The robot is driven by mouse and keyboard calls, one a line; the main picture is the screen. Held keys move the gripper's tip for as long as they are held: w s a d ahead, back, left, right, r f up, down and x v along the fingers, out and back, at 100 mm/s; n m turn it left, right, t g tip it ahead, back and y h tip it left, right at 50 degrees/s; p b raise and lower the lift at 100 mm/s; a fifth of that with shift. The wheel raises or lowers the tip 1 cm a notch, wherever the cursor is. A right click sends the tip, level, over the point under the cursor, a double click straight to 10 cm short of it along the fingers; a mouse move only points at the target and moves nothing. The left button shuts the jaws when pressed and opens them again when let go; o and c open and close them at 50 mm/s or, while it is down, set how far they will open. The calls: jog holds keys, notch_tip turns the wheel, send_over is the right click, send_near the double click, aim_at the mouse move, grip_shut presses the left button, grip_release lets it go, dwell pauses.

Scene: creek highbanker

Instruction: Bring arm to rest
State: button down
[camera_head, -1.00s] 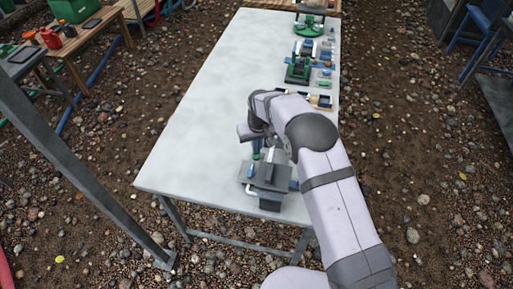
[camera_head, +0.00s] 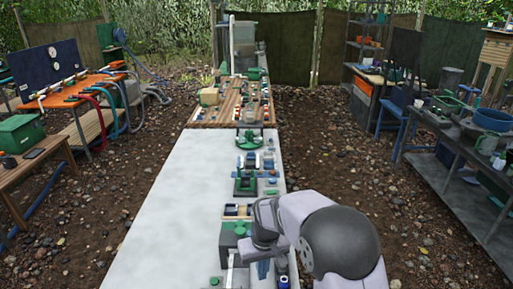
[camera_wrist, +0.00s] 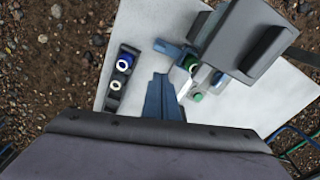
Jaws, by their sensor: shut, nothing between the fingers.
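My gripper's blue fingers (camera_wrist: 161,90) stick out past the dark housing at the bottom of the wrist view. They are closed together with nothing between them, above the white tabletop (camera_wrist: 215,125). In the head view my arm comes in from the lower right, and the blue fingers (camera_head: 263,269) show only partly below the wrist, near the table's near right part. A grey box-like device (camera_wrist: 240,40) stands close by at the upper right of the wrist view. A dark holder (camera_wrist: 122,72) with a blue-rimmed and a white ring lies left of the fingers.
A green-capped part (camera_wrist: 197,97) lies beside the grey device. Green fixtures (camera_head: 246,185) and small parts line the table's right edge up to a wooden board (camera_head: 213,116). The white table's left half (camera_head: 170,210) is bare. Side benches stand left and right, across gravel.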

jog(key=s+d+r+m, duration=0.1)
jog(key=s+d+r, duration=0.1)
jog(key=s+d, duration=0.4)
jog(key=s+d+r+m+g+p, duration=0.1)
jog(key=s+d, duration=0.6)
jog(key=s, duration=0.8)
jog(key=shift+s+d+r+m, duration=0.2)
jog(key=shift+s+r+m, duration=0.1)
jog(key=shift+r+m, duration=0.4)
